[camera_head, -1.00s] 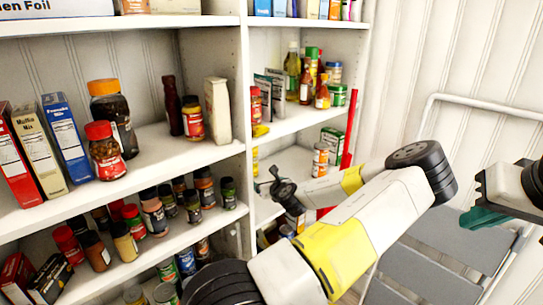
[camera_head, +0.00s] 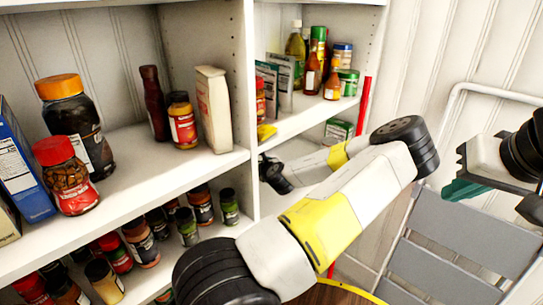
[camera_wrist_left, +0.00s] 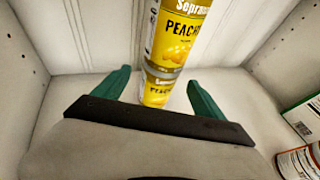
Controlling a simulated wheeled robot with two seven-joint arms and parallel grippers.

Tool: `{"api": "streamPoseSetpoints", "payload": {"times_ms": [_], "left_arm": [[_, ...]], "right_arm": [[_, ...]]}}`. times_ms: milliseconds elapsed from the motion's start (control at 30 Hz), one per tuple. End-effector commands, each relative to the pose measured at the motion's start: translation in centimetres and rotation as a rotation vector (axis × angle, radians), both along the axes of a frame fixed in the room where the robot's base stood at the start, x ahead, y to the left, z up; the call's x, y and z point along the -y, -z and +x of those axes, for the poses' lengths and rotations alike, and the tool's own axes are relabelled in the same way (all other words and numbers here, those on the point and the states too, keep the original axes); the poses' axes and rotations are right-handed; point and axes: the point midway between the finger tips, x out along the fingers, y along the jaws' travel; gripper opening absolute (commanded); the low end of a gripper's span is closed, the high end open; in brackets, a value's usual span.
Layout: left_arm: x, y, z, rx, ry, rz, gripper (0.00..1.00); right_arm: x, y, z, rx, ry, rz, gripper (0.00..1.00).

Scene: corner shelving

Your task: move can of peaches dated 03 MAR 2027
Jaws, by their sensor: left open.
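In the left wrist view, a yellow can of peaches (camera_wrist_left: 182,32) stands on another yellow can (camera_wrist_left: 156,91) at the back of a white shelf corner. The upper label reads "PEACH"; no date is legible. My left gripper (camera_wrist_left: 157,94) is open, with its green fingers on either side of the lower can. I cannot tell if they touch it. In the head view my left arm reaches into the corner shelf, and its gripper and the cans are hidden. My right gripper (camera_head: 464,189) is at the right edge, its opening unclear.
A white upright (camera_head: 243,100) separates the shelves. Jars, boxes and bottles crowd the left shelves. Bottles (camera_head: 313,70) stand above my left forearm. A grey step ladder (camera_head: 450,235) stands at right. In the wrist view, a box and a can (camera_wrist_left: 300,162) stand at right.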

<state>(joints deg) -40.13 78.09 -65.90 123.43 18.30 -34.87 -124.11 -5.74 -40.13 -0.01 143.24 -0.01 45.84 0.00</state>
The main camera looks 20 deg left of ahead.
Motion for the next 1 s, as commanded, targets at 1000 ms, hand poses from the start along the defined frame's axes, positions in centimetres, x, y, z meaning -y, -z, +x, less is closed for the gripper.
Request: {"api": "streamPoseSetpoints", "payload": {"times_ms": [1000], "left_arm": [[-5.2,2.6,5.2,0.0,-0.001,0.0,0.77]], "right_arm": [[0.0,0.0,0.0,0.0,0.0,0.0,0.0]]}}
